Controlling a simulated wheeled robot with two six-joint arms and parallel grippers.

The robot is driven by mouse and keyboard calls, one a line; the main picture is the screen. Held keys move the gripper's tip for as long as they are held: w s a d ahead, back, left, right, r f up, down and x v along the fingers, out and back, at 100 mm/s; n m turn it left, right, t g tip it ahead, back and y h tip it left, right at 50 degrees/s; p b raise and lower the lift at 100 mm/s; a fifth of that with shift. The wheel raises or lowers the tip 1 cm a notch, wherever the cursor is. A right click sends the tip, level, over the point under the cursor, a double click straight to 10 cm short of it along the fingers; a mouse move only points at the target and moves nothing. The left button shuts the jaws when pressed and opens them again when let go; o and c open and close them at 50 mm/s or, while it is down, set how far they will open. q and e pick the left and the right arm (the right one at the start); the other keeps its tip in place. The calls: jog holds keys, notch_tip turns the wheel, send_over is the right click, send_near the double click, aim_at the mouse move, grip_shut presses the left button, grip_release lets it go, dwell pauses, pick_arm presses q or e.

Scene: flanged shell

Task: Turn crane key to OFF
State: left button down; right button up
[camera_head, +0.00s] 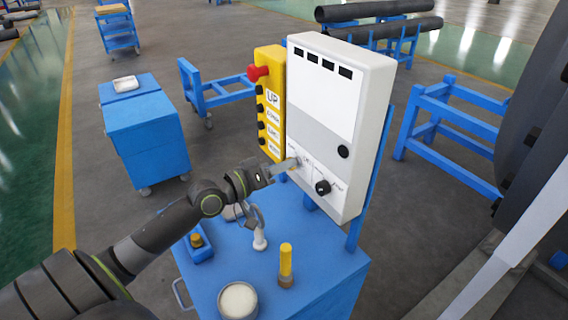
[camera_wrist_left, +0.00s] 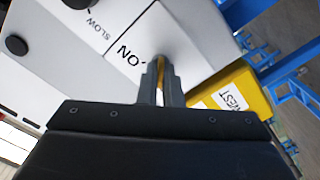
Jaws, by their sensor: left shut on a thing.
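The white control box (camera_head: 325,95) stands upright on the blue cart. My left gripper (camera_head: 292,163) reaches its lower left front. In the left wrist view my left gripper (camera_wrist_left: 161,72) is shut on the crane key, of which only a thin yellowish sliver (camera_wrist_left: 160,62) shows between the fingertips. An "ON" label (camera_wrist_left: 130,53) is printed on the panel beside the fingertips. The fingers hide most of the key and its switch, so its exact angle cannot be told. My right gripper is in neither view.
A black knob (camera_head: 322,187) sits right of the gripper on the panel. A yellow pendant (camera_head: 269,100) with a red button hangs left of the box. The blue cart top (camera_head: 320,250) holds a yellow-handled tool (camera_head: 286,262), a white-filled cup (camera_head: 238,300) and a blue button box (camera_head: 198,246).

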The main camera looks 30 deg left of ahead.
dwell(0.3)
pick_arm(q)
jog(key=c, duration=1.6)
grip_release()
jog(key=p+v, duration=0.1)
jog(key=v, duration=1.6)
jog(key=shift+s, duration=0.2)
jog(key=shift+a+f, duration=0.15)
jog(key=shift+a, duration=0.05)
